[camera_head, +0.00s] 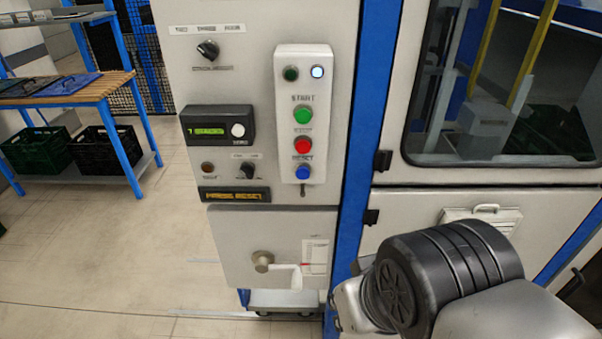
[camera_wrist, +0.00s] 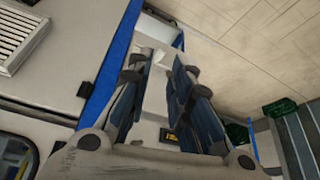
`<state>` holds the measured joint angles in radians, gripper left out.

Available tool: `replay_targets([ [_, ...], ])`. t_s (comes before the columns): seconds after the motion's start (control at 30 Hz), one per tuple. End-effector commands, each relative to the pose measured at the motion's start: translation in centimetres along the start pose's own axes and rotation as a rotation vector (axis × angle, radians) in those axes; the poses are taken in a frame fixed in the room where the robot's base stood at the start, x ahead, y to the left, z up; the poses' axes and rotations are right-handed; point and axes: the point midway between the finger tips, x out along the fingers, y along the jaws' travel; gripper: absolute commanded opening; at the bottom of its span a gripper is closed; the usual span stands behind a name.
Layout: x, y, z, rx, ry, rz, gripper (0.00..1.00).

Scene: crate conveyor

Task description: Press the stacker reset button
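The blue reset button (camera_head: 303,173) is the lowest button on a white control box (camera_head: 319,112), under a RESET label. Above it are a red button (camera_head: 303,146) and a green button (camera_head: 303,115). An amber display (camera_head: 235,195) at lower left seems to read "PRESS RESET". My gripper (camera_wrist: 160,68) shows in the wrist view with its two fingers apart and nothing between them. The head view shows only part of my arm, at the lower right. The reset button cannot be made out in the wrist view. An amber display (camera_wrist: 169,135) shows between the fingers there.
A blue post (camera_head: 367,130) stands right of the control cabinet, beside a windowed machine door (camera_head: 405,205). A blue-framed bench (camera_head: 125,140) with dark crates (camera_head: 106,149) stands at left. The floor (camera_head: 150,250) between is clear.

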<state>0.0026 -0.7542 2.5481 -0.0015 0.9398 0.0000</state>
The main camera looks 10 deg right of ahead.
Motion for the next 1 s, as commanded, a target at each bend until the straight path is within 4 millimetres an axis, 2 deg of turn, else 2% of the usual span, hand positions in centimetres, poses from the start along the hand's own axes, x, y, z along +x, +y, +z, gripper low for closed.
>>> replay_targets([
  [0.23,0.00,0.00,0.00,0.000,0.000,0.000,0.00],
  [1.0,0.00,0.00,0.00,0.000,0.000,0.000,0.00],
])
